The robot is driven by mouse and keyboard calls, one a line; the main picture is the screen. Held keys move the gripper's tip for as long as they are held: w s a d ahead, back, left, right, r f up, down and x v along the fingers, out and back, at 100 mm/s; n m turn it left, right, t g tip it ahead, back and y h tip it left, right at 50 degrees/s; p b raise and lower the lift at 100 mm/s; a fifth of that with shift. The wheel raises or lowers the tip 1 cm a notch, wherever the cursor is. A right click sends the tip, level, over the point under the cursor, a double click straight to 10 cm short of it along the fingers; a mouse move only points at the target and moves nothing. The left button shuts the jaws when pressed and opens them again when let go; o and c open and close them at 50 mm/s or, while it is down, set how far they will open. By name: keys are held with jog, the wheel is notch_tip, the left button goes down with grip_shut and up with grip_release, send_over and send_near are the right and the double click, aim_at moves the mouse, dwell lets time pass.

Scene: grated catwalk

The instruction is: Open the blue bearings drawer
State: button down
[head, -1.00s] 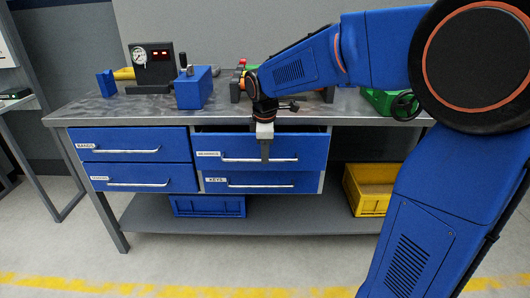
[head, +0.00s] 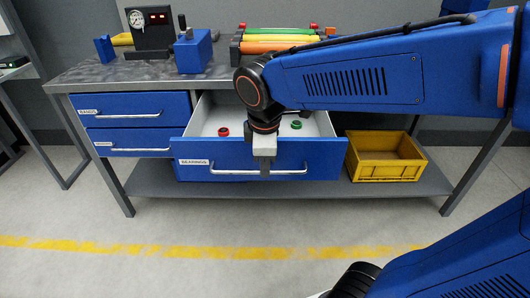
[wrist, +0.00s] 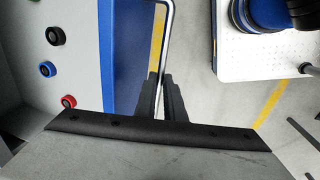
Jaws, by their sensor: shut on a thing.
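The blue bearings drawer (head: 325,158) is pulled well out from the bench, and its light grey inside shows. A label reading BEARINGS is on the left of its front. My gripper (head: 264,170) is shut on the drawer's silver bar handle (head: 225,172), near the middle of the front. In the wrist view the gripper's dark fingers (wrist: 162,98) close around the handle (wrist: 169,45), beside the blue drawer front (wrist: 122,60). A red ring-shaped part (head: 223,132) and a green one (head: 296,125) lie in the drawer; the wrist view also shows a black (wrist: 55,36) and a blue one (wrist: 47,69).
Two shut blue drawers (head: 128,104) are on the left. The workbench top (head: 145,70) holds a gauge box (head: 152,40), a blue block (head: 193,52) and coloured rollers (head: 280,40). A yellow bin (head: 385,160) stands on the lower shelf. The floor in front is clear.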

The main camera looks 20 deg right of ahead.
jog(key=shift+s+a, duration=0.2)
jog(key=shift+s, duration=0.35)
jog(key=shift+s+a, duration=0.2)
jog(key=shift+s, duration=0.35)
jog(key=c, duration=1.8)
grip_release()
jog(key=shift+c, duration=0.2)
jog(key=s+a+r, duration=0.1)
jog(key=s+r, duration=0.2)
jog(key=r, duration=1.4)
jog(key=shift+s, duration=0.1)
jog(key=s+d+f+m+t, duration=0.1)
jog(key=s+d+f+m, duration=0.1)
jog(key=d+f+m, duration=0.5)
jog(key=s+d+f+m+t, duration=0.1)
jog(key=s+d+f+m, duration=0.2)
jog(key=d+f+m, duration=0.4)
notch_tip(320, 180, down, 4)
jog(key=shift+s+f+t+y, duration=0.2)
jog(key=shift+s+t+y, duration=0.1)
jog(key=shift+t, duration=0.1)
